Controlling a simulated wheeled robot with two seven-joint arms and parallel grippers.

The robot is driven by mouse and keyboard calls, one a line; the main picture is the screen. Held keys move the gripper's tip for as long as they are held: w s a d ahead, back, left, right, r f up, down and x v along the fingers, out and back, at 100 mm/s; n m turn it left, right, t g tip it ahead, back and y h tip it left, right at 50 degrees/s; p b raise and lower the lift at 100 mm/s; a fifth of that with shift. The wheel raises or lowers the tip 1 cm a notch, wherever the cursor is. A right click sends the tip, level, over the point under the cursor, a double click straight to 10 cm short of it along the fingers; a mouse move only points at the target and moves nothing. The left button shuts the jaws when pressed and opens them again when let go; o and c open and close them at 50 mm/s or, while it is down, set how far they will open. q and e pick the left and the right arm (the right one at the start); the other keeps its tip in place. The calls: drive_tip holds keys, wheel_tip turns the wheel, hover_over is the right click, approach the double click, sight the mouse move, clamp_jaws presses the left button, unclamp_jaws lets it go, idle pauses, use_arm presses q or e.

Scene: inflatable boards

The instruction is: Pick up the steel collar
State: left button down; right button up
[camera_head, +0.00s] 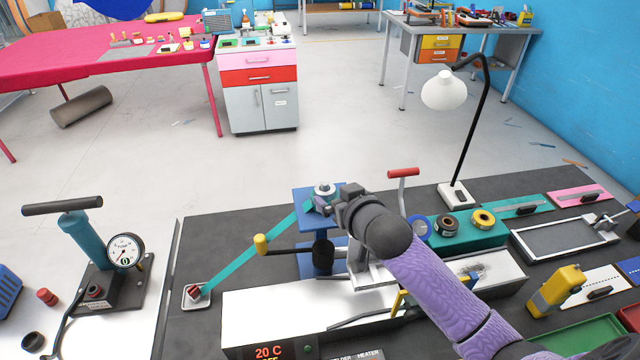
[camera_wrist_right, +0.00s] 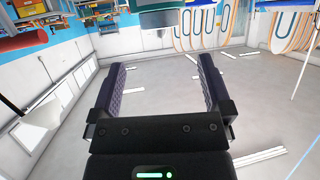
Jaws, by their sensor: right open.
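A silver ring that looks like the steel collar (camera_head: 324,189) sits at the upper end of a teal arm, by a blue stand, in the head view. My right gripper (camera_head: 324,205) is just below and beside it in that view, its wrist reaching in from the lower right. I cannot tell whether it touches the collar. In the right wrist view the two dark purple fingers (camera_wrist_right: 165,95) are wide apart with only floor showing between them. The collar cannot be made out there. My left gripper is not in view.
A red-handled tool (camera_head: 403,174) stands right of my wrist. A white heater box (camera_head: 270,310) lies in front. A pump with a gauge (camera_head: 75,235) stands left.

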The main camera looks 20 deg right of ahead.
sight(327, 190)
drive_tip(key=x, duration=0.3)
drive_tip(key=b+x, duration=0.1)
drive_tip(key=x, duration=0.2)
drive_tip(key=shift+s+f+b, duration=0.1)
drive_tip(key=shift+f+b, duration=0.2)
drive_tip(key=shift+f, duration=0.15)
drive_tip(key=shift+w+f, duration=0.1)
drive_tip(key=shift+w, duration=0.35)
drive_tip(key=shift+c, duration=0.4)
drive_tip(key=c, duration=1.2)
drive_tip(key=shift+c, duration=0.3)
